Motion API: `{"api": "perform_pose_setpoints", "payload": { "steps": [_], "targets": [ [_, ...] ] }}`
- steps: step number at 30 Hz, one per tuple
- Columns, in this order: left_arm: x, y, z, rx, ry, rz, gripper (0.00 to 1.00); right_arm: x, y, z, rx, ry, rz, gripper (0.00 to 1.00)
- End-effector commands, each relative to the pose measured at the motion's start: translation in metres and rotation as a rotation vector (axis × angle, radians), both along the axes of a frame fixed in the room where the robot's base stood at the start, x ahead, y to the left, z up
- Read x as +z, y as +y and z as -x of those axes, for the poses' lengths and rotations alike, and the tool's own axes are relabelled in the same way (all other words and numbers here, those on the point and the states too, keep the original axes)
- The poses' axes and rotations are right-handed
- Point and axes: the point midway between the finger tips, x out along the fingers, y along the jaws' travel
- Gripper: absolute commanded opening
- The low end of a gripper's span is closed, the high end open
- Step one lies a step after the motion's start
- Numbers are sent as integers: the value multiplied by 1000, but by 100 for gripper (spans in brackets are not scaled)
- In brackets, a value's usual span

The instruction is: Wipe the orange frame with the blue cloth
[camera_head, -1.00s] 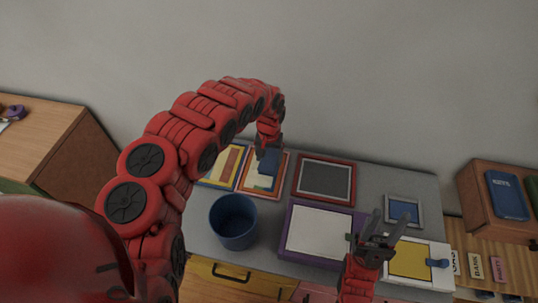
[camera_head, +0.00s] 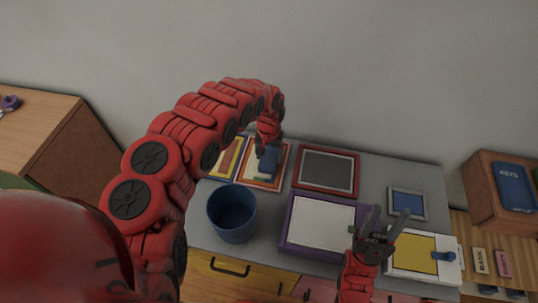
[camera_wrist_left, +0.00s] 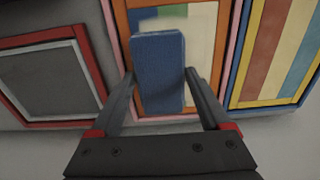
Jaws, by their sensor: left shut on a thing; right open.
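The orange frame (camera_head: 284,155) lies flat on the grey cabinet top, left of the red frame. It also shows in the left wrist view (camera_wrist_left: 210,50), around a pale picture with a pink outer edge. My left gripper (camera_head: 266,150) is over it, shut on the blue cloth (camera_wrist_left: 159,70), which looks like a thick blue block between the fingers. In the head view the cloth (camera_head: 267,164) is over the frame's picture. Whether it touches the surface I cannot tell. My right gripper (camera_head: 380,232) is open and empty, above the right front part of the cabinet top.
A blue cup (camera_head: 232,214) stands left of the purple frame (camera_head: 286,233). A red frame (camera_head: 325,172), a yellow frame (camera_head: 228,158), a small blue frame (camera_head: 407,204) and a yellow-and-white panel (camera_head: 412,256) lie around. A wooden box (camera_head: 482,196) stands at right.

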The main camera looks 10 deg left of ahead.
Motion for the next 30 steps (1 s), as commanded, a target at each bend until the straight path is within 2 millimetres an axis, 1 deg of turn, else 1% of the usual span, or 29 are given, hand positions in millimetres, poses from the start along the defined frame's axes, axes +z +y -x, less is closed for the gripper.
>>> {"api": "perform_pose_setpoints", "payload": {
  "steps": [23,26,30],
  "targets": [
    [-12,0,0,0,-1,0,31,-9,0,0,0,0,0,50],
    [-13,0,-3,0,-1,0,31,-14,0,0,0,0,0,50],
    [-15,-1,-12,-1,-6,1,31,-25,0,0,0,0,0,50]
  ]
}}
